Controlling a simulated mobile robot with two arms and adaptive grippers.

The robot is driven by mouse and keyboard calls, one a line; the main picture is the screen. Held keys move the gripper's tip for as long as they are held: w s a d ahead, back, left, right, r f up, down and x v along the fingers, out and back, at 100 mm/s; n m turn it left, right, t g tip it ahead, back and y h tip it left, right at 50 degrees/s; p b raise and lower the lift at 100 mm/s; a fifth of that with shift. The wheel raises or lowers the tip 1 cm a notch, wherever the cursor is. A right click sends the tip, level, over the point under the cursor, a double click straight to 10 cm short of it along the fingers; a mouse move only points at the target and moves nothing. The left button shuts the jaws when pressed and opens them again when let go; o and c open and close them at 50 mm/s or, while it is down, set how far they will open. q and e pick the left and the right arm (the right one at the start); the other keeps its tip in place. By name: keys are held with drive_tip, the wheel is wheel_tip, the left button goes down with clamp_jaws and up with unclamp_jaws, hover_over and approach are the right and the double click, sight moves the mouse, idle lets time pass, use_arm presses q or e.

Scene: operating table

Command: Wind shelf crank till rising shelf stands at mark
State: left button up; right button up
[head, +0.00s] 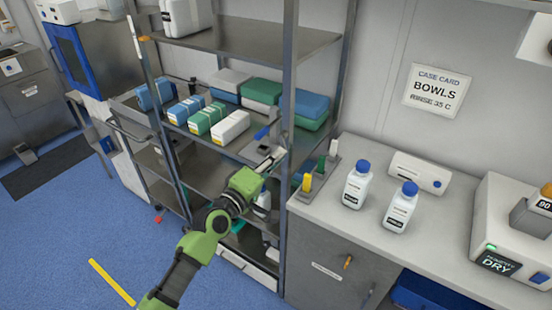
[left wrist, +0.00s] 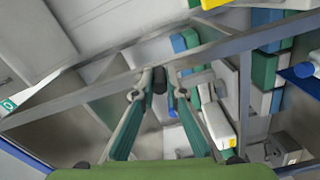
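A steel rack holds a grey shelf (head: 246,150) at mid height, loaded with blue, green and white boxes. My left gripper (head: 272,158) reaches in beside the rack's near right post (head: 288,110), below and right of a small blue piece (head: 262,133). In the left wrist view its two teal fingers (left wrist: 160,84) are parted, with a dark knob-like piece (left wrist: 160,78) between their tips. I cannot tell whether they press on it or whether it is the crank. An orange marker (head: 144,39) sits on the rack's far left post. My right gripper is out of view.
To the right, a grey counter (head: 335,207) carries two white bottles with blue caps (head: 356,184) (head: 401,206), a white box (head: 420,173) and a drying unit (head: 515,235). Coloured upright pieces (head: 307,182) stand at the counter's left end, close to my gripper. Blue floor lies open at left.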

use_arm(q)
drive_tip(key=o, duration=0.4)
drive_tip(key=shift+d, duration=0.1)
drive_tip(key=shift+c, duration=0.2)
drive_tip(key=shift+s, duration=0.1)
drive_tip(key=v, duration=1.2)
